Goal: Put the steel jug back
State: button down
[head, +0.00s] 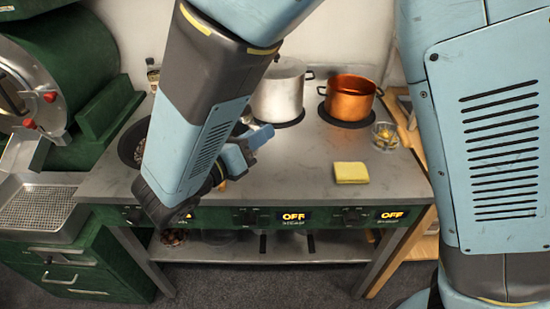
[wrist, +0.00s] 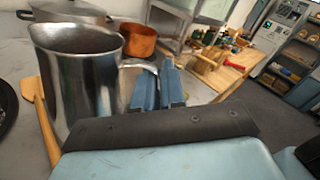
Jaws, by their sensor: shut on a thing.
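The steel jug (wrist: 80,85) stands upright at the left of the wrist view, its open mouth upward and its handle toward my gripper. The two blue fingers of my gripper (wrist: 158,88) are shut on the jug's handle. In the head view my gripper (head: 250,143) is over the middle of the steel worktop (head: 300,160), and my forearm hides the jug. I cannot tell whether the jug's base touches the worktop.
A steel pot (head: 280,92) and a copper pot (head: 348,98) stand at the back. A dark pan (head: 130,148) is at the left. A yellow sponge (head: 351,172) and a glass bowl (head: 385,136) lie right. A wooden spatula (wrist: 35,97) is beside the jug. The worktop's front centre looks clear.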

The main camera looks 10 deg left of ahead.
jog(key=shift+w+d+f, duration=0.7)
jog(key=shift+w+f, duration=1.45)
jog(key=shift+w+d+f, duration=0.65)
jog(key=shift+w+f, duration=1.55)
jog(key=shift+w+d+f, duration=0.7)
jog(key=shift+w+f, duration=1.45)
jog(key=c, duration=1.2)
grip_release()
